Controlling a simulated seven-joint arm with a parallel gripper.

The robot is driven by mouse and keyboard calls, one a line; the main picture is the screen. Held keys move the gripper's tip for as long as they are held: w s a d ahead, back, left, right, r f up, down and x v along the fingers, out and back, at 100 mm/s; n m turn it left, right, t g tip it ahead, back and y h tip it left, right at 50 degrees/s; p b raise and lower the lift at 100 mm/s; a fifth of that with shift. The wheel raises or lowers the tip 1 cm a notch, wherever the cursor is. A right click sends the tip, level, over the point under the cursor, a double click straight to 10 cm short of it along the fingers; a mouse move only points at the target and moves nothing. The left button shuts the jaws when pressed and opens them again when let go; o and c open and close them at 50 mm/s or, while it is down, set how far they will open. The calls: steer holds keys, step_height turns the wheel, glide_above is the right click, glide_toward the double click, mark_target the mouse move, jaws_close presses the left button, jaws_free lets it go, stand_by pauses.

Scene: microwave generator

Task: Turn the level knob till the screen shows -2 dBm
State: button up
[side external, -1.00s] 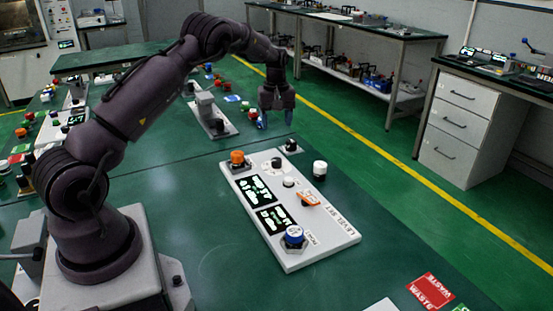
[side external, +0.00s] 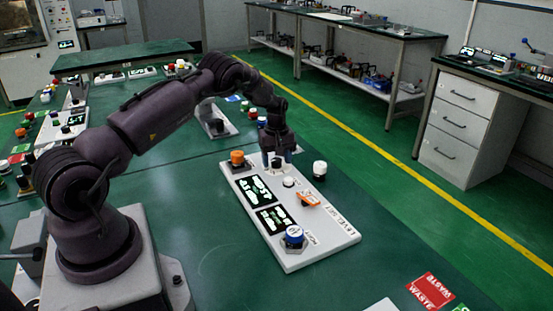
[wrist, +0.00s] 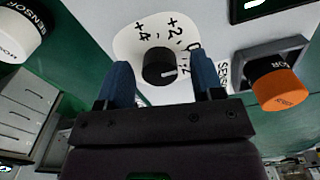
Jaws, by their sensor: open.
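A black knob with a white pointer line (wrist: 156,67) sits on a round white dial with +4 and +2 marks; lower marks are partly hidden by a finger. The line points right. The knob also shows at the panel's far end in the side view (side external: 276,164). My gripper (wrist: 161,80) is open, its two blue fingers on either side of the knob with small gaps; it also shows above the panel in the side view (side external: 277,157). The white panel (side external: 322,248) has two lit screens, one farther (side external: 256,190) and one nearer (side external: 276,219); I cannot read their digits.
An orange knob (side external: 237,158) stands beside the black knob, also seen in the wrist view (wrist: 281,90). An orange switch (side external: 308,199) and a blue-white knob (side external: 294,235) are on the panel.

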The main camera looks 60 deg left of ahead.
steer(key=c, duration=0.9)
steer(key=shift+m, duration=3.5)
steer(key=o, duration=0.9)
